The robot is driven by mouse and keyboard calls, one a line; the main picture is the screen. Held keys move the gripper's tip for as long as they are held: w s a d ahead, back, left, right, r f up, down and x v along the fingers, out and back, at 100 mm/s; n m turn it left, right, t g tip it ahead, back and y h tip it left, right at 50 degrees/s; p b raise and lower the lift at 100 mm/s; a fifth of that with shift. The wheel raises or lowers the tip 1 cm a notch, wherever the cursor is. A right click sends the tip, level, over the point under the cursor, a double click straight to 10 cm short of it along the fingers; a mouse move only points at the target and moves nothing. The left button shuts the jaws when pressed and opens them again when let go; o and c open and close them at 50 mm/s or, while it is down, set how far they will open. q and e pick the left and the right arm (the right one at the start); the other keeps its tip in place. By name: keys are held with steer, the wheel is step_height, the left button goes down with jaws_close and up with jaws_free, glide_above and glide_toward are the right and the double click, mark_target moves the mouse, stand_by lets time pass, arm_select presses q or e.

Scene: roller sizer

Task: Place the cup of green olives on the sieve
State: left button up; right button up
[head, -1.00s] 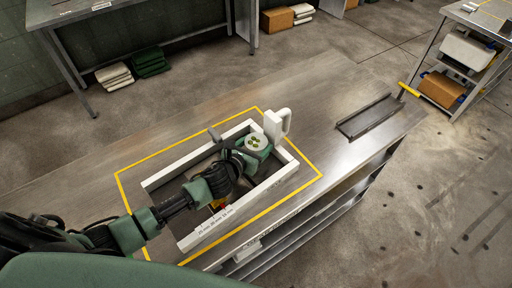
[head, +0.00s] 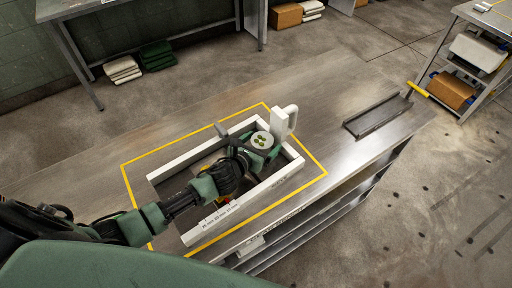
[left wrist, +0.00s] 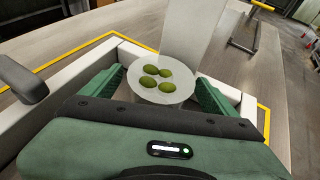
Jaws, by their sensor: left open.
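The cup of green olives (head: 262,140) is a small pale cup with several olives on top, at the far right end of the white frame-like sizer. It also shows in the left wrist view (left wrist: 163,92). My left gripper (head: 258,150) is open, with its green fingers on either side of the cup; in the wrist view both fingers (left wrist: 160,90) stand apart from the cup's rim. The sieve is not clearly told apart; the frame's inside is partly hidden by my left arm. My right gripper is not in view.
The white sizer frame (head: 285,176) lies inside a yellow outline on the metal table (head: 330,90). A white upright block with a handle (head: 279,122) stands just behind the cup. A dark metal channel (head: 378,115) lies to the right. A dark lever (head: 221,130) sticks up at the frame's far side.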

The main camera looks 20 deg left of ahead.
arm_select(q)
steer(key=b+v, duration=0.1)
steer(key=v, duration=1.1)
steer(key=shift+w+r, duration=0.1)
steer(key=shift+r, duration=0.05)
stand_by(0.8)
